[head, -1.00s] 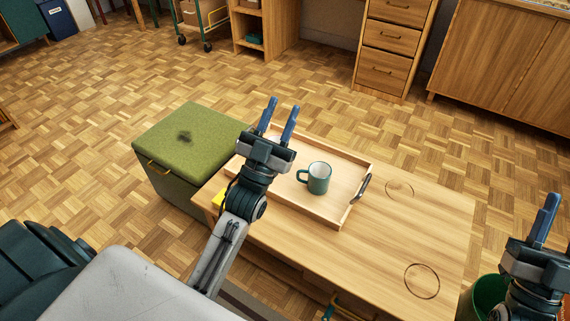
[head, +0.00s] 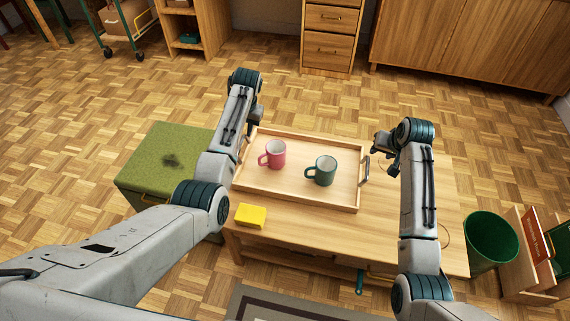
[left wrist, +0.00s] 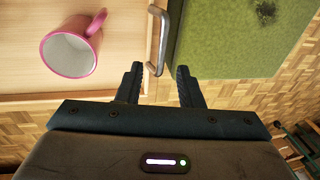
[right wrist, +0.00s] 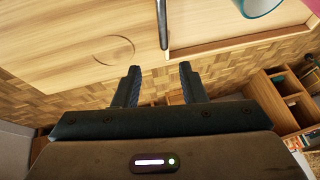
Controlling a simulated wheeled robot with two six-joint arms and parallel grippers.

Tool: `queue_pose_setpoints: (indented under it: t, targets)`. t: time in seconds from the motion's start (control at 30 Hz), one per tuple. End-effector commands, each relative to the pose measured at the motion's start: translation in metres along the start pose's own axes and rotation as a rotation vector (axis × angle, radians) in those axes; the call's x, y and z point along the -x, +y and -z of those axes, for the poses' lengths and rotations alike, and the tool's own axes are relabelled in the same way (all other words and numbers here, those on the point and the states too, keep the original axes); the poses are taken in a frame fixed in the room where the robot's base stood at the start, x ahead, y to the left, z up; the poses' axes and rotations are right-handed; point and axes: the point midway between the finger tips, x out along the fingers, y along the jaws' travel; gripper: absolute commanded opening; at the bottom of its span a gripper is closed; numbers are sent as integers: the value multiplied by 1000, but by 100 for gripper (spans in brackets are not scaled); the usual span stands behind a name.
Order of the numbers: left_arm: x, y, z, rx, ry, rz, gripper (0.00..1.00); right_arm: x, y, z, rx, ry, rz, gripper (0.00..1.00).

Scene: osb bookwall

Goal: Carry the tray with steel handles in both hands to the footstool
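The wooden tray (head: 285,186) lies on the low table, with a steel handle at each end. A pink mug (head: 275,154) and a teal mug (head: 325,171) stand upright in it. My left gripper (left wrist: 158,82) is open, with the left steel handle (left wrist: 158,42) just past its fingertips, lined up with the gap. My right gripper (right wrist: 160,78) is open and empty near the right steel handle (right wrist: 162,25); it also shows in the head view (head: 381,146). The green footstool (head: 158,148) stands left of the table, partly hidden by my left arm, with a dark patch on top.
A yellow block (head: 251,215) lies on the table (head: 300,228) in front of the tray. A green bin (head: 490,240) and a wooden rack (head: 530,262) stand at the right. Drawers and cabinets line the back. The parquet floor behind the table is clear.

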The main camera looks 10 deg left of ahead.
Motion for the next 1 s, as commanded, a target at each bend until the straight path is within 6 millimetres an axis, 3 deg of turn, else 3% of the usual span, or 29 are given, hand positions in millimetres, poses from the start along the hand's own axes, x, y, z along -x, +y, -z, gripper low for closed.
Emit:
queue_pose_setpoints:
  t: [0.13,0.53,1.0]
  targets:
    - [8,2,-6,-9,-75,-2,33,1,-2,-4,-5,-66,-6,38]
    - [1,2,-7,-9,-80,-2,33,-5,-2,-5,-5,-69,-6,38]
    - [-76,2,-14,-9,-81,-2,33,-82,-2,-11,-4,-70,-6,38]
